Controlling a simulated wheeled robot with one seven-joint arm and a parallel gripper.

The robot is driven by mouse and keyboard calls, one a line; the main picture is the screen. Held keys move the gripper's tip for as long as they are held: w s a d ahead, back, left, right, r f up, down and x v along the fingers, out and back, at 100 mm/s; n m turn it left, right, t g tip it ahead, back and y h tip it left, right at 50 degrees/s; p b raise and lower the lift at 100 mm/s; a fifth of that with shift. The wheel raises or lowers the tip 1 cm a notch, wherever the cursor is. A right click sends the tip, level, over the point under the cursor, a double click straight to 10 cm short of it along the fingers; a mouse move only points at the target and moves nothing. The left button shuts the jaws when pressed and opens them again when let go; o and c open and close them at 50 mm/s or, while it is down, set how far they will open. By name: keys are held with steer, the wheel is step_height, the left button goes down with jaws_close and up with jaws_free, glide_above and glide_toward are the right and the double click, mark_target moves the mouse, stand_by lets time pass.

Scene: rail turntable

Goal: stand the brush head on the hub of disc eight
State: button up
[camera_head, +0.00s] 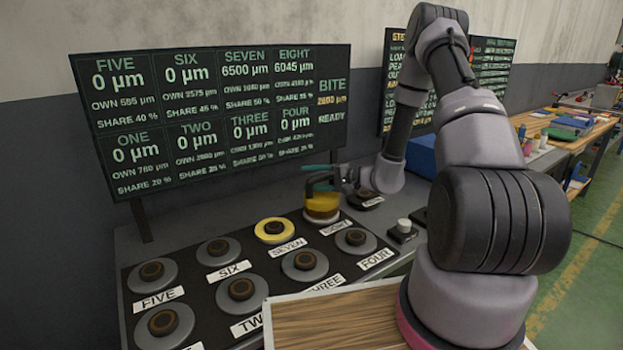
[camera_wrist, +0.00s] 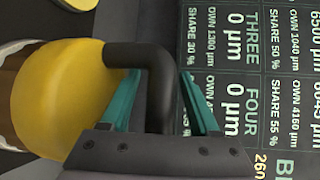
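The brush head, yellow with a pale lower part (camera_head: 322,204), is upright at the disc eight place, above the EIGHT label (camera_head: 335,228). It hides that disc's hub, so I cannot tell whether it rests on it. In the wrist view its yellow body (camera_wrist: 60,95) fills the left side, and its black bent handle (camera_wrist: 158,90) runs between my teal fingers. My gripper (camera_head: 322,178) is at the handle, its fingers spread; it also shows in the wrist view (camera_wrist: 168,95). A gap shows between the handle and the right finger.
Disc seven (camera_head: 274,239) is yellow; disc four (camera_head: 356,248) and the other visible discs are grey with brown hubs. A small white-topped knob (camera_head: 404,226) stands right of disc four. The display board (camera_head: 215,120) rises close behind the discs. A wooden board (camera_head: 340,325) lies in front.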

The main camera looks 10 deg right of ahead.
steer(key=shift+s+d+r, duration=0.15)
steer(key=shift+d, duration=0.1)
steer(key=v, duration=1.1)
steer(key=s+a+r+n+g+h, duration=0.2)
steer(key=s+a+r+n+g, duration=0.15)
steer(key=s+r, duration=0.4)
steer(key=s+a+r+n+g+h, duration=0.25)
steer(key=s+r+g, duration=0.2)
steer(key=r, duration=0.55)
steer(key=s+d+r+m+t+h, duration=0.2)
steer(key=s+r+t+h, duration=0.4)
steer(key=s+r, duration=0.6)
steer(key=shift+s+d+r+m+t+h, duration=0.2)
steer(key=shift+d+r+m+t+h, duration=0.15)
steer(key=shift+d+r+h, duration=0.4)
